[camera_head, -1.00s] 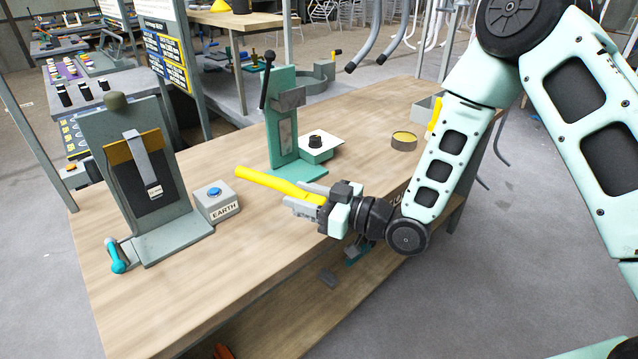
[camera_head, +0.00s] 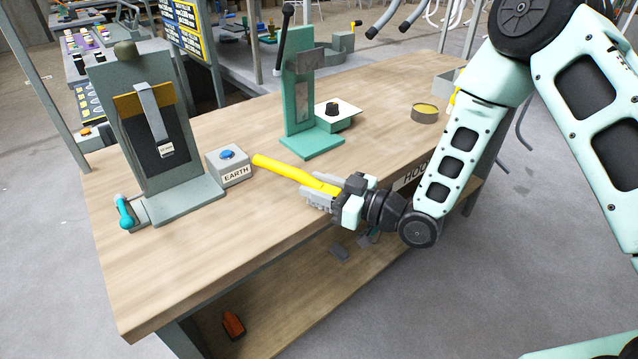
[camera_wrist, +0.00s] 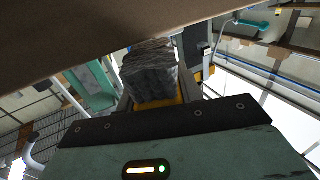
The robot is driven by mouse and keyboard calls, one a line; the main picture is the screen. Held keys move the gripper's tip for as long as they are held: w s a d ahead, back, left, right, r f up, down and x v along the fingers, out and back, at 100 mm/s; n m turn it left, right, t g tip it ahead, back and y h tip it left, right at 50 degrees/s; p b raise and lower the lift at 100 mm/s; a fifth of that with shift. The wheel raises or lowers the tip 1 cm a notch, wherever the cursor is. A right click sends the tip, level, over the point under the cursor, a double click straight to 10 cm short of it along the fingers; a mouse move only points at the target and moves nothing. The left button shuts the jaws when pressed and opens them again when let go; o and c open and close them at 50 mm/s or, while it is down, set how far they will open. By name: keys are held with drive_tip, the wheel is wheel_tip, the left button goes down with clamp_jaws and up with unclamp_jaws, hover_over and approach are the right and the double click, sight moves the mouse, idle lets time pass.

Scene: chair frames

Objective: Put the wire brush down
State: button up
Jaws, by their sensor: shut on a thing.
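The wire brush (camera_head: 293,174) has a long yellow handle, which points left over the workbench (camera_head: 215,245) in the head view. My gripper (camera_head: 322,196) is shut on the brush, above the bench's front edge. In the wrist view the grey bristle block (camera_wrist: 150,73) shows between the fingers, with a strip of yellow (camera_wrist: 166,101) below it. The brown bench surface (camera_wrist: 110,25) fills the top of that view, close to the bristles. I cannot tell whether the brush touches the bench.
The EARTH box (camera_head: 229,166) with a blue button stands just left of the handle's tip. A grey clamp stand (camera_head: 172,200) is further left. A green press (camera_head: 303,105) and a round tin (camera_head: 425,113) stand behind. The front left of the bench is clear.

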drive_tip(key=shift+f+b, duration=0.65)
idle(0.3)
drive_tip(key=o, duration=1.2)
drive_tip(key=shift+v, duration=8.75)
